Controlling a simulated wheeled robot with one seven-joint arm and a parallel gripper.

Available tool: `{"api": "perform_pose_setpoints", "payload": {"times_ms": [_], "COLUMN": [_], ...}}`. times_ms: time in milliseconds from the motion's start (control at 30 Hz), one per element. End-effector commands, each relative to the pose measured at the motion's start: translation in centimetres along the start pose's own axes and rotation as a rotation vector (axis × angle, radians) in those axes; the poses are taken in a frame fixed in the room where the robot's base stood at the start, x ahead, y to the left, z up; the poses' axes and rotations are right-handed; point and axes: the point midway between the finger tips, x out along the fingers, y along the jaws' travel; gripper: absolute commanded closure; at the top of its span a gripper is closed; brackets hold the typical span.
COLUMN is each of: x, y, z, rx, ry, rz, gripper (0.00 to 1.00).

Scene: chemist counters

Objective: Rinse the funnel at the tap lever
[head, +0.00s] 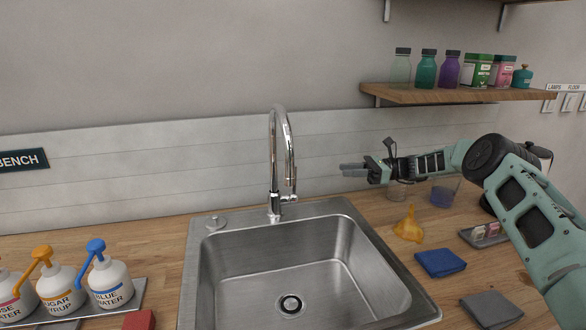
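The yellow-orange funnel (408,227) stands wide end down on the wooden counter, just right of the sink. The chrome tap (273,160) rises behind the sink, and its small lever (290,198) sticks out on the right of its base. The steel sink (225,275) looks empty, with a round drain in its floor. My gripper (350,170) points left in the air, above and left of the funnel and right of the tap. It touches neither and seems to hold nothing. Its fingers look small and close together; their gap is unclear.
Blue (440,262) and grey (491,309) cloths lie right of the sink, with a small tray (484,236) behind. Clear vessels stand partly behind my arm. Pump bottles (109,284) stand at left. A shelf (455,95) with jars hangs above my arm.

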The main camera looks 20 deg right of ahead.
Motion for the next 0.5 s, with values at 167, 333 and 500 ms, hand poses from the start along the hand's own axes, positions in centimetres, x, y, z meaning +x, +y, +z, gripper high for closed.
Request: {"api": "perform_pose_setpoints", "payload": {"times_ms": [167, 333, 500], "x": [3.2, 6.8, 10.4], "y": [0.1, 0.1, 0.1], "z": [0.3, 0.4, 0.3], "rx": [0.0, -0.001, -0.001], "ry": [0.002, 0.003, 0.004], "rz": [0.006, 0.006, 0.006], "gripper": [0.72, 0.72, 0.72]}}
